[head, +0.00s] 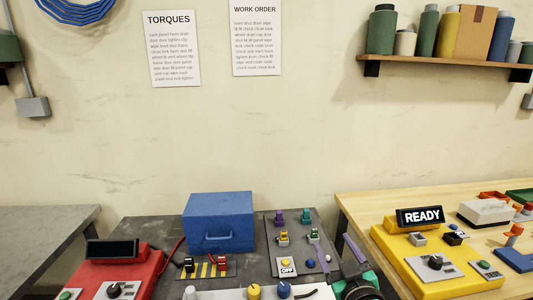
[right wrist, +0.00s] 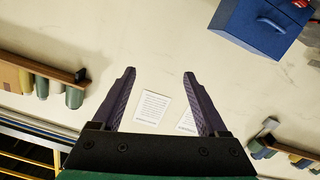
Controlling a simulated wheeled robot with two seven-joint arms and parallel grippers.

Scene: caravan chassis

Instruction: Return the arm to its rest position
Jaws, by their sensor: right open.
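My right gripper (head: 334,240) is at the bottom of the head view, right of centre, with its purple fingers apart and pointing up the picture. Its green body and dark wrist are partly cut off by the lower edge. In the right wrist view the two fingers (right wrist: 159,75) are spread with nothing between them but the wall and two paper sheets behind. The gripper is open and empty. It overlaps the right part of the panel of small coloured switches (head: 292,262) in the head view; I cannot tell the gap. My left gripper is not in view.
A blue case (head: 218,215) stands left of the switch panel. A red console (head: 120,266) is at left. A yellow console (head: 420,270) with a READY display (head: 420,216) is on the wooden bench at right. A shelf (head: 440,64) with containers hangs upper right.

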